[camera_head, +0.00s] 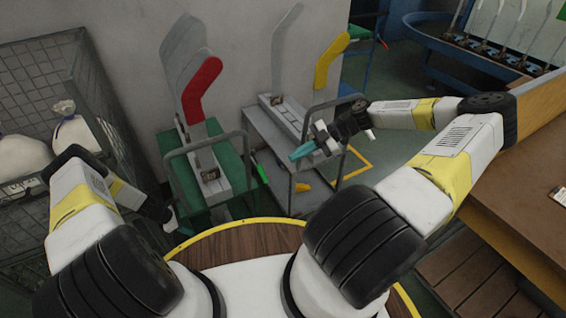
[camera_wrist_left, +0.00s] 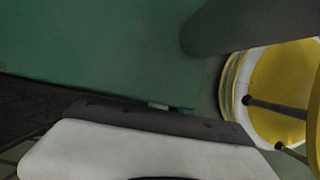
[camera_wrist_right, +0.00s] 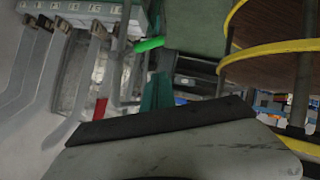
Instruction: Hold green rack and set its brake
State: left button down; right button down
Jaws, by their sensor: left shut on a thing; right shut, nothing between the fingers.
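The green rack (camera_head: 235,160) stands left of centre in the head view, with a grey tube handle (camera_head: 205,142) on its near side. Its green panel fills much of the left wrist view (camera_wrist_left: 90,45). My left gripper (camera_head: 170,219) is shut at the lower left of that handle; its fingertips are partly hidden. A bright green lever (camera_head: 262,174) sticks out low at the rack's right side and shows in the right wrist view (camera_wrist_right: 150,44). My right gripper (camera_head: 303,151) is shut and empty, above and right of the lever, apart from it, its teal tip pointing left.
A grey rack (camera_head: 262,124) with a yellow pedal (camera_head: 303,186) stands right beside the green one, close to my right gripper. A wire cage (camera_head: 100,75) with white sacks is at left. A brown table (camera_head: 510,190) is at right. A round wooden top (camera_head: 235,243) lies in front.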

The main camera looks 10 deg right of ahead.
jog(key=shift+v, duration=1)
pick_arm(q)
jog(key=c, duration=1.1)
grip_release()
jog(key=shift+c, duration=0.2)
jog(key=shift+r, duration=0.1)
